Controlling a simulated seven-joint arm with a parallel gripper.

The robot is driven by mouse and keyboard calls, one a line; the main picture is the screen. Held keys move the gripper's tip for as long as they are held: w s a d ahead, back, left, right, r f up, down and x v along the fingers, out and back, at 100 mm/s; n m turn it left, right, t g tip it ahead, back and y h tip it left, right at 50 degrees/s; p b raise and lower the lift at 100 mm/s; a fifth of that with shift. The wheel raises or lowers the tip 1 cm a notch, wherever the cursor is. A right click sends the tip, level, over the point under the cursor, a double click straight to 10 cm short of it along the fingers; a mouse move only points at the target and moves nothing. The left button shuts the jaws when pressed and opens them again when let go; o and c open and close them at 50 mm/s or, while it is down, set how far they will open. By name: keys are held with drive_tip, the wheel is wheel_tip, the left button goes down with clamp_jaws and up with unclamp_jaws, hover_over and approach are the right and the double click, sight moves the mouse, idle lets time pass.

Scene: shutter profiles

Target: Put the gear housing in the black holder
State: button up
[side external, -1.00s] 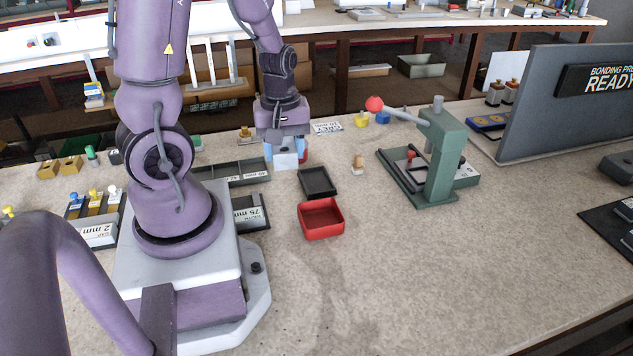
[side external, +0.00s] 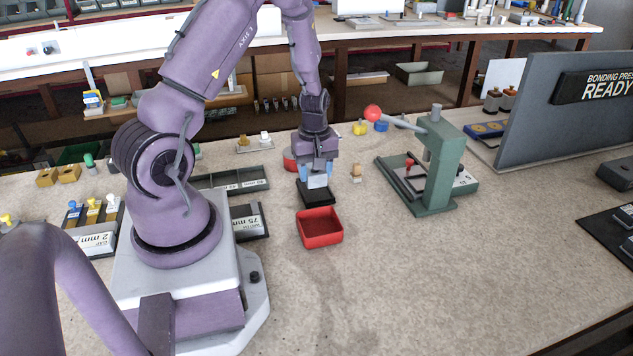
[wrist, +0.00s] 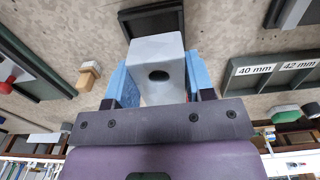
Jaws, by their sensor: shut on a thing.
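The gear housing (wrist: 157,62) is a light grey block with a dark round hole, seen large in the wrist view. It also shows in the side external view (side external: 318,181), between the blue fingertips. My gripper (side external: 317,176) is shut on it, with a blue finger on each side. The black holder (wrist: 152,20) is a shallow dark tray, partly hidden behind the housing in the wrist view. In the side external view the holder (side external: 317,197) lies right below my gripper. I cannot tell whether the housing touches the holder.
A red open bin (side external: 320,228) stands just in front of the holder. A green press (side external: 436,165) with a red-knobbed lever stands to the right. A small wooden-and-white piece (side external: 356,173) lies between them. Grey compartment trays (side external: 231,180) lie to the left.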

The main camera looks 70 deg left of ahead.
sight(317, 182)
drive_tip(key=shift+w+a+f, duration=0.15)
drive_tip(key=shift+f, duration=0.1)
drive_tip(key=shift+w+a+f, duration=0.1)
drive_tip(key=shift+w+f, duration=0.1)
drive_tip(key=shift+f, duration=1.5)
drive_tip(key=shift+f, duration=0.15)
drive_tip(key=o, duration=1.3)
wheel_tip(317, 182, up, 12)
drive_tip(key=shift+r, duration=0.15)
drive_tip(key=shift+r, duration=0.1)
